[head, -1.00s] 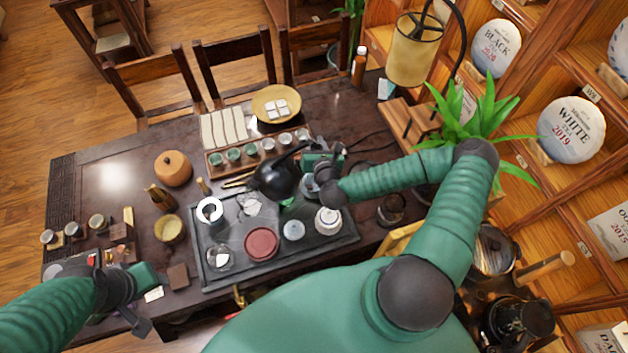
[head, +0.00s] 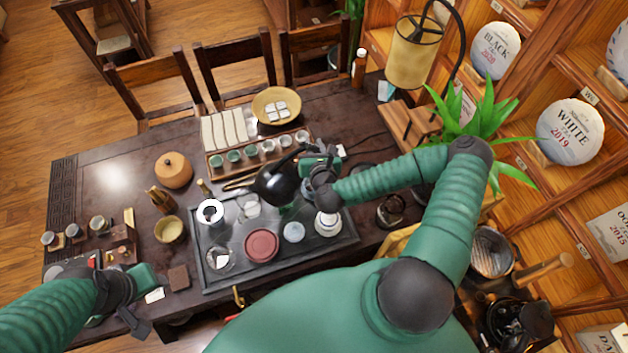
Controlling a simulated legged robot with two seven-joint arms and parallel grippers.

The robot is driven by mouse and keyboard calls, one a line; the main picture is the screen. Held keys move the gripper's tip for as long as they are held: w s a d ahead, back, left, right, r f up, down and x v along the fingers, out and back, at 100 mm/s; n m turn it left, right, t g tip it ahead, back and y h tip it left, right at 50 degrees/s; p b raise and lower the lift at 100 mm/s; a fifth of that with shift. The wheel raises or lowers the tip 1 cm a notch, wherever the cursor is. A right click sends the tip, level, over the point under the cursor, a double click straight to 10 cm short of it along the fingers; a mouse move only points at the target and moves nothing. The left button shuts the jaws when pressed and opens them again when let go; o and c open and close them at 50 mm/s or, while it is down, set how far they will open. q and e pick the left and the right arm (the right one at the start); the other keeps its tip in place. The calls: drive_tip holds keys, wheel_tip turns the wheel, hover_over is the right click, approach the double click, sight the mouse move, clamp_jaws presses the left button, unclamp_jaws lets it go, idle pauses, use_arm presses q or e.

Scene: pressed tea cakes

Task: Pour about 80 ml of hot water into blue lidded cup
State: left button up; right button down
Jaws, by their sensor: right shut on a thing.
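My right gripper (head: 312,165) is shut on the handle of a black kettle (head: 274,184) and holds it above the back of the dark tea tray (head: 345,236). A pale blue round piece (head: 293,232) sits on the tray, below and to the right of the kettle. A white lidded cup with a dark band (head: 327,226) stands to its right, partly behind my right wrist. I cannot tell for sure which is the blue lidded cup. The kettle's spout tip and any water stream are not clear. My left gripper (head: 138,298) is low at the table's left front; its jaw opening is unclear.
The tray also holds a red-brown disc (head: 261,245), a white ring-topped piece (head: 210,212) and glass vessels. A rack of small cups (head: 250,154) stands behind the kettle. A yellow bowl (head: 170,229) is left of the tray. A lamp (head: 416,50) and plant stand right.

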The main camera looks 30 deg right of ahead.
sight(292, 170)
drive_tip(key=shift+a+r+n+h, duration=0.2)
drive_tip(key=shift+a+r+n, duration=0.1)
drive_tip(key=shift+a, duration=0.15)
drive_tip(key=shift+a+r+n+h, duration=0.2)
drive_tip(key=shift+a+r+n, duration=0.1)
drive_tip(key=shift+a, duration=0.15)
drive_tip(key=a+n, duration=0.1)
drive_tip(key=a+n+h, duration=0.1)
drive_tip(key=a+r+n, duration=0.1)
drive_tip(key=shift+w+a+h, duration=0.25)
drive_tip(key=shift+h, duration=0.05)
drive_tip(key=shift+f, duration=0.1)
